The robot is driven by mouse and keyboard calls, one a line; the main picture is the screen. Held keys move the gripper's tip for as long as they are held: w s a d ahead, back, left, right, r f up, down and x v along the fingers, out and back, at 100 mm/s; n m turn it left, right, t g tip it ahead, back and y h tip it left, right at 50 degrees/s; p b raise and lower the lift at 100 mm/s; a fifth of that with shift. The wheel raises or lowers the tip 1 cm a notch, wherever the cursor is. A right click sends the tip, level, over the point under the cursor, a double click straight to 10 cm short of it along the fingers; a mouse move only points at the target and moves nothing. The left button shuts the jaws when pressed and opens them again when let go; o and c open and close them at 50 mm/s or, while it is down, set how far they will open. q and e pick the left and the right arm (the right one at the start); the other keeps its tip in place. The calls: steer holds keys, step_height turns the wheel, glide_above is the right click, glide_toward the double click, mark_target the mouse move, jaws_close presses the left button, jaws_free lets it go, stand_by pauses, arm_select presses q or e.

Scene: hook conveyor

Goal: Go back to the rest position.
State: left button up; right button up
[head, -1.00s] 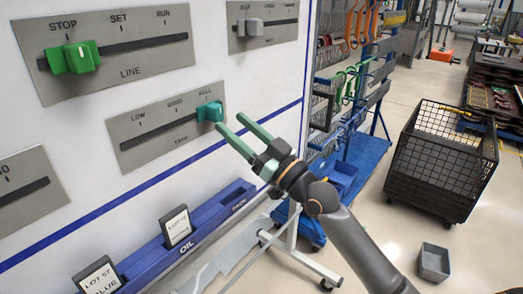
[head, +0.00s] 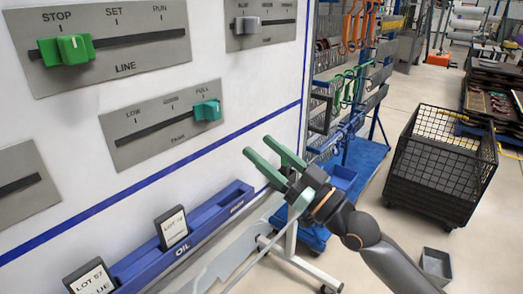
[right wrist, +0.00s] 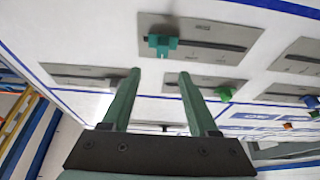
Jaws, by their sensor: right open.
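My right gripper (head: 268,162) is open and empty in the head view, in front of the white panel, below and to the right of the teal slider knob. In the right wrist view its two green fingers (right wrist: 155,85) stand apart with nothing between them. The teal knob (head: 207,110) sits at the FULL end of the TANK slider plate (head: 168,123). The green knob (head: 66,50) of the LINE slider is at the STOP end. A grey knob (head: 247,25) sits at the left end of the upper right slider. My left gripper is not in view.
A blue ledge (head: 205,222) with lot cards (head: 172,228) runs along the panel's foot. A rack of hanging tools (head: 350,80) stands right of the panel. A black mesh cart (head: 435,165) and a small grey bin (head: 436,263) stand on the floor at right.

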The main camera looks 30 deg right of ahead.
step_height(320, 180, down, 23)
steer(key=s+a+m+g+h+p, duration=0.2)
steer(key=s+a+g+h+p, duration=0.15)
steer(key=g+p, duration=0.2)
steer(key=s+a+f+g+h+p, duration=0.1)
steer(key=s+a+f+g, duration=0.2)
steer(key=s+f, duration=0.4)
steer(key=s+a+f+g+p, duration=0.2)
steer(key=s+a+f+g, duration=0.1)
steer(key=s+f, duration=0.4)
steer(key=shift+a+f+h, duration=0.35)
steer(key=shift+a+f, duration=0.1)
steer(key=shift+f, duration=0.25)
